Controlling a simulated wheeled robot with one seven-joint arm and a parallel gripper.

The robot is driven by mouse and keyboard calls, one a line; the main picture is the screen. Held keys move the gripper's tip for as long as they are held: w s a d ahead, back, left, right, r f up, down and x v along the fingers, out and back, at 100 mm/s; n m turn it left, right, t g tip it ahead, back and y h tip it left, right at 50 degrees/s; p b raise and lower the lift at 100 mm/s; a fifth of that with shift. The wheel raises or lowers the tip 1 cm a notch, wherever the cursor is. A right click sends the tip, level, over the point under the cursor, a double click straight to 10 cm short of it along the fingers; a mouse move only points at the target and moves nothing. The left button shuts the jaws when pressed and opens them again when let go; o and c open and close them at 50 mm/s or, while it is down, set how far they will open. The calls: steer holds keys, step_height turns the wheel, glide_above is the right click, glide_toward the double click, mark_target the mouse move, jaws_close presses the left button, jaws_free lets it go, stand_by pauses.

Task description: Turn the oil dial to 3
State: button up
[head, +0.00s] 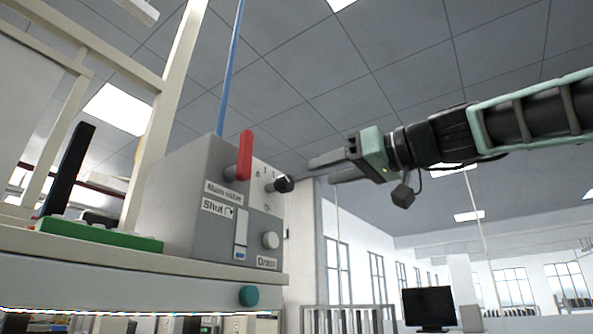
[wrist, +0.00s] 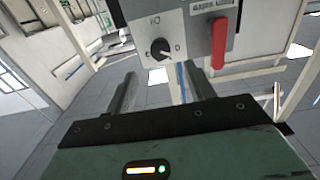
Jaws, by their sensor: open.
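The grey control box (head: 205,190) stands on a bench at the left in the head view. The black dial (head: 284,184) sits on its pale face plate, with small markings around it that are too small to read surely. In the wrist view the dial (wrist: 160,49) faces me, ahead of and between the fingers, with a white pointer mark on it. My gripper (head: 322,171) is open and empty, just right of the dial in the head view and apart from it. Both fingers also show in the wrist view (wrist: 160,90).
A red lever (head: 245,155) sticks out close beside the dial; it also shows in the wrist view (wrist: 219,43). A white knob (head: 270,240) is below the dial. A teal button (head: 249,295) is on the bench front.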

mark_target(290, 182)
steer(key=p+x, duration=0.2)
steer(key=x, duration=0.4)
steer(key=shift+w+a+r+p, duration=0.1)
steer(key=shift+a+r+p, duration=0.1)
steer(key=shift+p, duration=0.15)
steer(key=shift+x, duration=0.85)
steer(key=shift+f, duration=0.2)
steer(key=c, duration=1)
